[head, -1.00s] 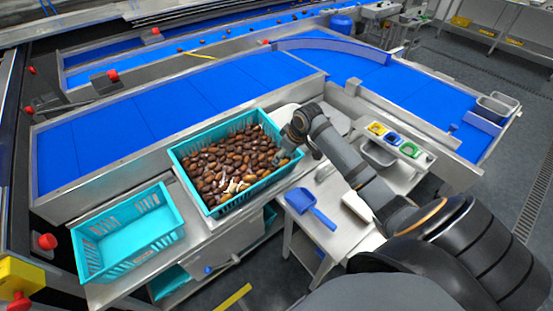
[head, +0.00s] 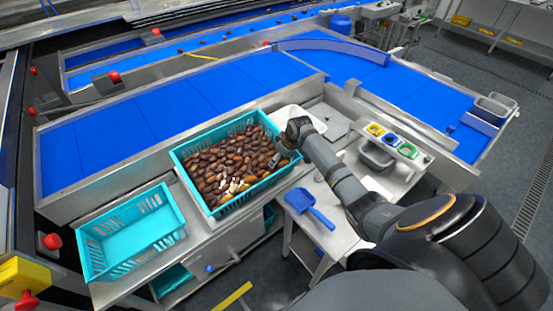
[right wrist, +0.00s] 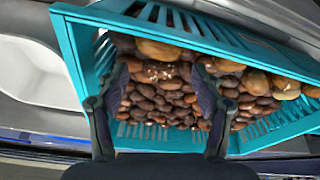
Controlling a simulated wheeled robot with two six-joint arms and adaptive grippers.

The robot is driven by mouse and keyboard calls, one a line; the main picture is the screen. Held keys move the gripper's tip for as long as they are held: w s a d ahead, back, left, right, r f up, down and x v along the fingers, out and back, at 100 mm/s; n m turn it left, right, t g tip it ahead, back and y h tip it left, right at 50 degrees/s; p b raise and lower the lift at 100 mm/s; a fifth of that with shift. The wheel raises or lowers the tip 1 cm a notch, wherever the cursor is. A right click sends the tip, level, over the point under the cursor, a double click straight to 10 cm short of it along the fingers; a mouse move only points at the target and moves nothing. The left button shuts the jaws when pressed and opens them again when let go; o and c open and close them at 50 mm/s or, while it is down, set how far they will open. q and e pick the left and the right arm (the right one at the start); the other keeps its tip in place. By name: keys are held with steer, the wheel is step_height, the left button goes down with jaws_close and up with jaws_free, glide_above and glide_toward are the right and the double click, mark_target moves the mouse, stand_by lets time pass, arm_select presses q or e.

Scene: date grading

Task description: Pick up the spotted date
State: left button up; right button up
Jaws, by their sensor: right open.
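Many brown dates (head: 230,160) fill the teal crate (head: 215,212) in the head view. My right gripper (head: 278,160) is at the crate's right end, over the dates. In the right wrist view my right gripper (right wrist: 161,80) is open, with a finger on each side of several dates. A dark date with pale specks (right wrist: 160,71) lies between the fingertips, apparently the spotted date. It is not clear whether the fingers touch it. In the head view I cannot single it out. My left gripper is not in view.
An empty teal crate (head: 95,262) stands at the left. A white tub (head: 310,121) sits just behind my right gripper. A blue scoop (head: 300,200) lies on the side table. Larger, paler dates (right wrist: 230,65) lie along the crate wall (right wrist: 75,50).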

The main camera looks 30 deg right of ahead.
steer(key=shift+w+a+f, duration=0.1)
steer(key=shift+w+f, duration=0.2)
steer(key=shift+f, duration=0.35)
steer(key=c, duration=0.8)
steer(key=shift+s, duration=0.1)
steer(key=shift+r+b, duration=0.3)
steer(key=shift+r, duration=0.2)
steer(key=s+a+r+b, duration=0.1)
steer(key=s+a+r, duration=0.1)
steer(key=s+r, duration=0.2)
steer(key=s+a+r+b, duration=0.1)
steer(key=s+a+r, duration=0.1)
steer(key=s+r, duration=0.2)
steer(key=s+a+r, duration=0.3)
steer(key=s+r, duration=0.1)
steer(key=shift+r+b, duration=0.1)
steer(key=shift+b, duration=0.3)
